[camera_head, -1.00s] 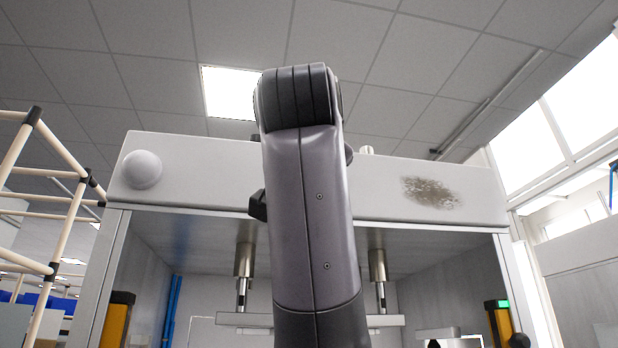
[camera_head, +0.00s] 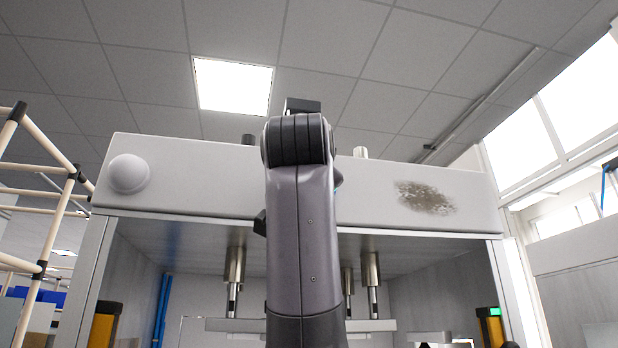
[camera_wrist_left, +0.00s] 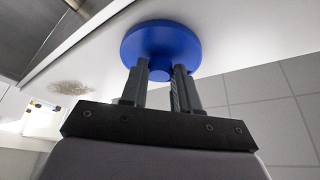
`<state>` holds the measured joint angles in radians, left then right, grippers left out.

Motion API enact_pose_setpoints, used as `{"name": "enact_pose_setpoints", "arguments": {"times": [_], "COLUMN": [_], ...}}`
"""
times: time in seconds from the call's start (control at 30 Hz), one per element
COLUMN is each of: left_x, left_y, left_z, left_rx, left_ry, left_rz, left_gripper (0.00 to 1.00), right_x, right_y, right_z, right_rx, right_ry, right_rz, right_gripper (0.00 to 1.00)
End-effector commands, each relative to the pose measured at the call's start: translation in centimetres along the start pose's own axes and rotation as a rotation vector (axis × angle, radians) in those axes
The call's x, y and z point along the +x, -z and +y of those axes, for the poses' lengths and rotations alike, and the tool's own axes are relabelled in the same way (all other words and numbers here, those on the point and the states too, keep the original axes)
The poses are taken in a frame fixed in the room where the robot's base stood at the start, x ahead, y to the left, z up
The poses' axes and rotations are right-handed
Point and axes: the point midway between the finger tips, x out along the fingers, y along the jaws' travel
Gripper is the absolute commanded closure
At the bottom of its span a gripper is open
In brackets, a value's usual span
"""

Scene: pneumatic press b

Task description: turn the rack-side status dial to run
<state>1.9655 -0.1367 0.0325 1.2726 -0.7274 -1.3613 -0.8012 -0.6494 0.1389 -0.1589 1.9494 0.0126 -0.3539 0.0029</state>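A round blue disc (camera_wrist_left: 160,42) with a small blue nub sits at the top middle of the left wrist view, beside the white beam; I cannot tell whether it is the status dial. My left gripper (camera_wrist_left: 160,76) points at it with its fingers apart, one either side of the nub. The fingertips overlap the disc's near edge, and I cannot tell if they touch it. In the head view, one of my arms (camera_head: 302,220) rises in front of the press beam (camera_head: 210,180) and hides its middle. The gripper is mostly hidden there. My right gripper is not in view.
A white dome (camera_head: 128,174) sits at the beam's left end, and a brown stain (camera_head: 424,197) marks its right part. A pipe rack (camera_head: 50,205) stands at left. Metal rods (camera_head: 234,275) hang under the beam.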

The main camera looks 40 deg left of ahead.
Motion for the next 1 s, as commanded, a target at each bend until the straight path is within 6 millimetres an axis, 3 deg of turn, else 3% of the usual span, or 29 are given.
{"name": "enact_pose_setpoints", "arguments": {"times": [0.37, 1.0], "left_x": [-0.03, 0.02], "left_y": [0.01, 0.15], "left_z": [0.11, 0.63], "left_rx": [-0.042, -0.439], "left_ry": [0.016, 0.181], "left_rz": [-0.001, -0.001], "left_gripper": [1.0, 1.0], "right_x": [0.0, 0.0], "right_y": [-0.01, -0.03], "right_z": [0.01, 0.0], "right_rx": [0.0, -0.001], "right_ry": [0.0, 0.0], "right_rz": [0.0, 0.0], "right_gripper": [1.0, 1.0]}}
